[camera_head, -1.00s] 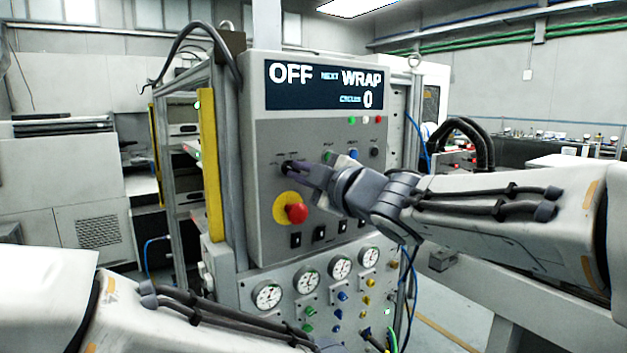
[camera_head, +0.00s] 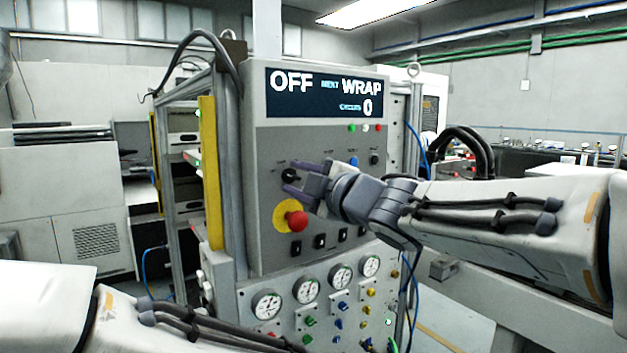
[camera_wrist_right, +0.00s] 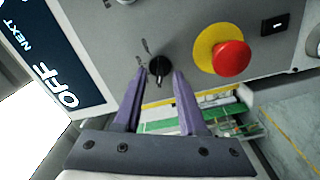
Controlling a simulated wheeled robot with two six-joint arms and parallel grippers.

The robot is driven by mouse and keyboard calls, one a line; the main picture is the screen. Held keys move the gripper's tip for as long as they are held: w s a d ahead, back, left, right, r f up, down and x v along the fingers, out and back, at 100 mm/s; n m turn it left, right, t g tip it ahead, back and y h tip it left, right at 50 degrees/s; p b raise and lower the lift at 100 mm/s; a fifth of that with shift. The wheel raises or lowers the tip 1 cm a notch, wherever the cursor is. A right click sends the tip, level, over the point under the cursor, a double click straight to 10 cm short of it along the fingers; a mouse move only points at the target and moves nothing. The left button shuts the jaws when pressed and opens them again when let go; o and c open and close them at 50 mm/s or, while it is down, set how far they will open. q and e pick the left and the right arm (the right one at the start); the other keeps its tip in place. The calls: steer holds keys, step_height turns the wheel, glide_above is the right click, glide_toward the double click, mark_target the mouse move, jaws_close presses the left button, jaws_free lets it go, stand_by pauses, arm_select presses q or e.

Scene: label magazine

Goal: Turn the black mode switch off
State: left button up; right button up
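The black mode switch (camera_head: 290,175) is a round knob on the grey panel, left of centre and above the red emergency button. In the right wrist view the switch (camera_wrist_right: 159,66) shows beyond the two fingertips, between their lines. My right gripper (camera_head: 289,178) is open, its purple fingers apart and not closed on the knob; it also shows in the right wrist view (camera_wrist_right: 157,74). The panel's display (camera_head: 326,95) reads "OFF", "NEXT WRAP" and a 0. My left arm enters at the lower left; its gripper is out of the picture.
The red button (camera_head: 297,220) on a yellow disc sits just below the switch. Small black switches (camera_head: 320,241) and several gauges (camera_head: 309,288) lie lower. A yellow post (camera_head: 211,170) stands left of the panel.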

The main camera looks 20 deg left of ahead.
steer(key=shift+d, duration=0.2)
steer(key=shift+d+f, duration=0.1)
steer(key=shift+d, duration=0.1)
steer(key=v, duration=1)
steer(key=shift+s, duration=0.1)
